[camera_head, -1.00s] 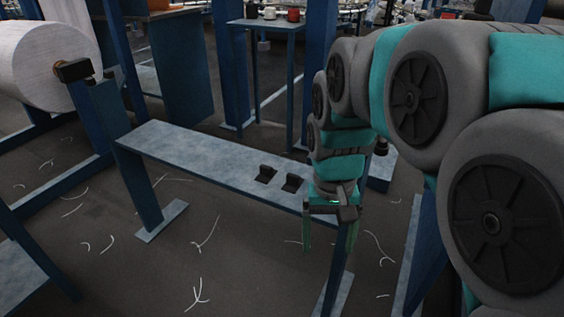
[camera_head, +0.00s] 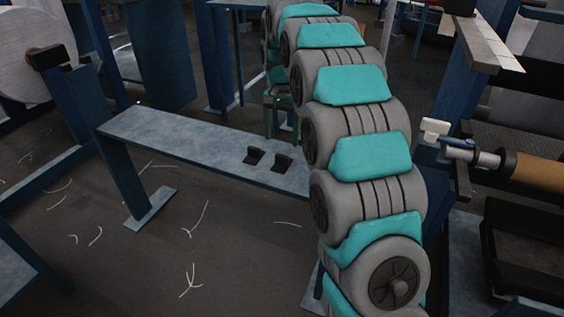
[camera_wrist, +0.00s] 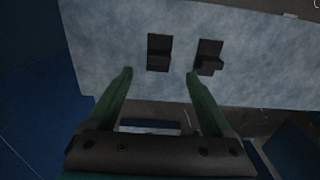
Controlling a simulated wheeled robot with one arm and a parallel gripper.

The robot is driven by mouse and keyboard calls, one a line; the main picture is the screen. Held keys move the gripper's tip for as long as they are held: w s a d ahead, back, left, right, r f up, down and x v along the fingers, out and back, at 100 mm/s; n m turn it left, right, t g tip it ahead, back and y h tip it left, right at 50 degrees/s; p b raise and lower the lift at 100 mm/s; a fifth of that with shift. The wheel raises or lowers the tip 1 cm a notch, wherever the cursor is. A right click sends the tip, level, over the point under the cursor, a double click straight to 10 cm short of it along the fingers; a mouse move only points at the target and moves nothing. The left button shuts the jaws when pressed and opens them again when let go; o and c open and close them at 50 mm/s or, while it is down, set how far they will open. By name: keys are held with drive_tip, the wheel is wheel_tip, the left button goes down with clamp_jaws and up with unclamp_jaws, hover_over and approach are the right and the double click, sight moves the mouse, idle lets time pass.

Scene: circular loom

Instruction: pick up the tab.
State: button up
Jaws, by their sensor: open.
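Two small dark L-shaped pieces stand side by side on a long blue-grey bench (camera_head: 170,137). In the head view the left piece (camera_head: 254,156) and the right piece (camera_head: 282,163) sit near the bench's right part. The wrist view shows the left piece (camera_wrist: 159,52) and the right piece (camera_wrist: 208,57) beyond the fingertips. I cannot tell which of them, if either, is the tab. My gripper (camera_wrist: 160,73) is open, with two green fingers apart and nothing between them. In the head view my gripper (camera_head: 281,112) is behind the bench's far edge, partly hidden by my arm.
A large white roll (camera_head: 35,55) is at the far left. At the right are a blue frame, a small white block (camera_head: 434,128) and a brown roller (camera_head: 540,171). The bench's left half is clear. White thread scraps lie on the floor.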

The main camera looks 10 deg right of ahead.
sight(282, 155)
drive_tip(key=shift+s+f+p, duration=0.15)
drive_tip(key=shift+f+p, duration=0.15)
drive_tip(key=shift+f, duration=3.5)
clamp_jaws()
drive_tip(key=shift+r, duration=0.1)
wheel_tip(282, 155, up, 10)
drive_tip(key=shift+f+b, duration=0.1)
drive_tip(key=shift+b, duration=0.2)
drive_tip(key=c, duration=0.7)
unclamp_jaws()
clamp_jaws()
